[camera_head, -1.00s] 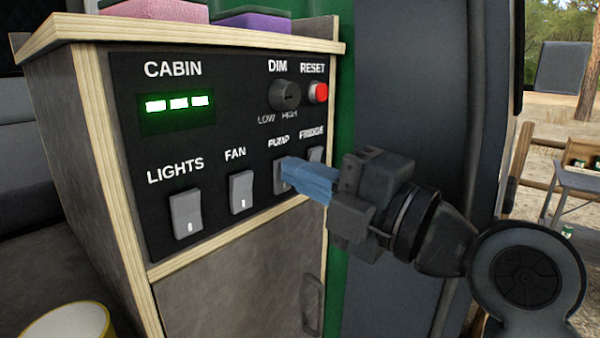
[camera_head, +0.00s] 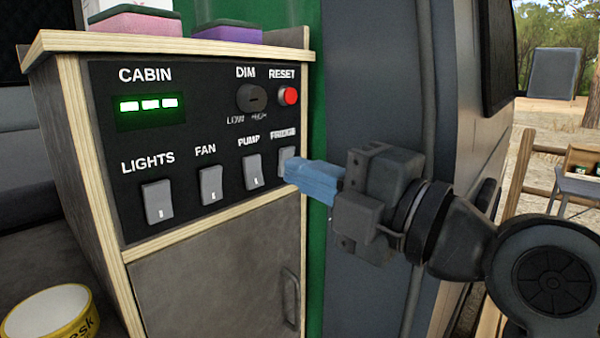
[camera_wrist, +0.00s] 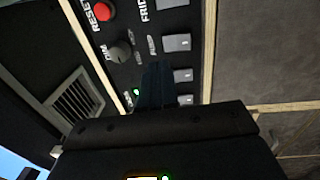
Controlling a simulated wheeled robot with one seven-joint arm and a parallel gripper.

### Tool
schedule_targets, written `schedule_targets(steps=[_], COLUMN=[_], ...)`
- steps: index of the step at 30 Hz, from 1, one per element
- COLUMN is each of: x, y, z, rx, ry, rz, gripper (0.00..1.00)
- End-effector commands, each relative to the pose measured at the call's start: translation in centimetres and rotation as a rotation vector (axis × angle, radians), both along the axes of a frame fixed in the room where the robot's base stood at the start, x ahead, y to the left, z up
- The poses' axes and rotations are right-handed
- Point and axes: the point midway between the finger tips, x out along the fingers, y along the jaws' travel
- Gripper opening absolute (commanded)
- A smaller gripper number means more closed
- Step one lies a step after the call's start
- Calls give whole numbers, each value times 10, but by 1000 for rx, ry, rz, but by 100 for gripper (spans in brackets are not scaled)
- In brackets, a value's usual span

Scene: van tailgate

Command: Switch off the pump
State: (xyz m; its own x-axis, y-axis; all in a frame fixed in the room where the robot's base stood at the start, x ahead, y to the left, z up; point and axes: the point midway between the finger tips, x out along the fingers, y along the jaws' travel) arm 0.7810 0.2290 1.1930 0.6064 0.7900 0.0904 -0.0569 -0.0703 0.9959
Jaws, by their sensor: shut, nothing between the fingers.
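The pump switch (camera_head: 253,172) is a grey rocker under the PUMP label on the black panel, between the fan and fridge switches. It is fully uncovered in the head view, with a small pale mark near its lower end; its tilt looks much like its neighbours'. My gripper (camera_head: 291,174) has its blue fingers shut and empty. Their tips lie to the right of the pump switch and overlap the lower part of the fridge switch (camera_head: 287,160); whether they touch it I cannot tell. In the wrist view the dark fingers (camera_wrist: 156,72) point at the panel near the pump switch (camera_wrist: 177,42).
The fan switch (camera_head: 211,185) and lights switch (camera_head: 158,201) are left of the pump switch. Above are the dim knob (camera_head: 251,98), red reset button (camera_head: 288,95) and lit green cabin display (camera_head: 149,107). The cabinet's wooden edge frames the panel. A yellow tape roll (camera_head: 62,322) lies lower left.

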Motion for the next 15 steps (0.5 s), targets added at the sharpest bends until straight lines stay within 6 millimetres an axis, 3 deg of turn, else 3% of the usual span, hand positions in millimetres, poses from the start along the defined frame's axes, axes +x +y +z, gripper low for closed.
schedule_targets(steps=[15], x=[-42], y=[-58], z=[8], rx=[1], ry=[0], rz=[-4], gripper=[0])
